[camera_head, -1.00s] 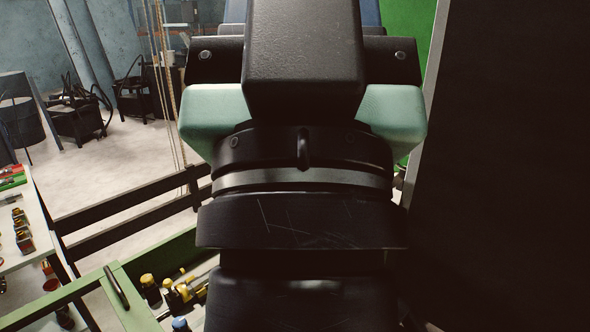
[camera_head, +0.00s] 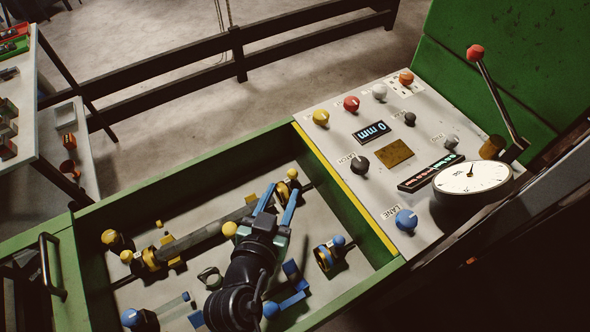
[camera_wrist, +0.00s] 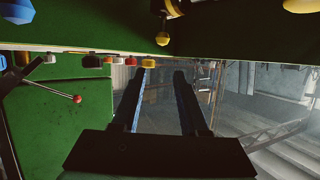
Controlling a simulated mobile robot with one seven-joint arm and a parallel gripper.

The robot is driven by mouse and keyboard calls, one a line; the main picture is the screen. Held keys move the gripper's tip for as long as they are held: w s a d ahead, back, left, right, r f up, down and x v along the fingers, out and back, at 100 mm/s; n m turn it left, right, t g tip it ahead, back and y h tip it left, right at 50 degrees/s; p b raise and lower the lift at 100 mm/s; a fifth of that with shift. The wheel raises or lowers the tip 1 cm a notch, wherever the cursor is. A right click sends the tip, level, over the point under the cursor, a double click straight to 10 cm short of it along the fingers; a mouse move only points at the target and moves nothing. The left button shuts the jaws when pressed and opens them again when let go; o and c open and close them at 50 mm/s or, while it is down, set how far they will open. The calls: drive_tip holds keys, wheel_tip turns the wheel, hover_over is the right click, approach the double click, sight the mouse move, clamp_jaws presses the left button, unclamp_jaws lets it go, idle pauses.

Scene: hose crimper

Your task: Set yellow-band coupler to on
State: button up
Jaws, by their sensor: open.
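Several couplers with yellow parts lie in the green-walled tray in the head view. One (camera_head: 150,259) sits at the left end of a dark bar, with yellow knobs beside it. Another (camera_head: 283,189) is at the bar's far right end, partly hidden behind my fingers, with a yellow knob (camera_head: 292,174). My gripper (camera_head: 284,188) is open and appears over the far right coupler; contact is unclear. Its fingers (camera_wrist: 160,72) look empty in the wrist view.
The tray's green rim (camera_head: 180,170) surrounds the couplers. A control panel (camera_head: 325,165) with coloured knobs, a dial (camera_head: 473,177) and a red-tipped lever (camera_head: 477,53) stands at the right. A dark rail (camera_head: 235,45) runs behind. Blue-knobbed parts (camera_head: 135,317) lie at the tray's front.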

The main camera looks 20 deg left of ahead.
sight(292, 178)
drive_tip(key=w+f, duration=0.2)
drive_tip(key=w, duration=0.1)
drive_tip(key=w+a+f, duration=0.1)
drive_tip(key=w+f, duration=0.2)
drive_tip(key=w+f+p, duration=0.1)
drive_tip(key=w+f, duration=0.2)
drive_tip(key=shift+w+a, duration=0.2)
drive_tip(key=shift+w, duration=0.1)
drive_tip(key=shift+c, duration=0.3)
clamp_jaws()
idle(1.3)
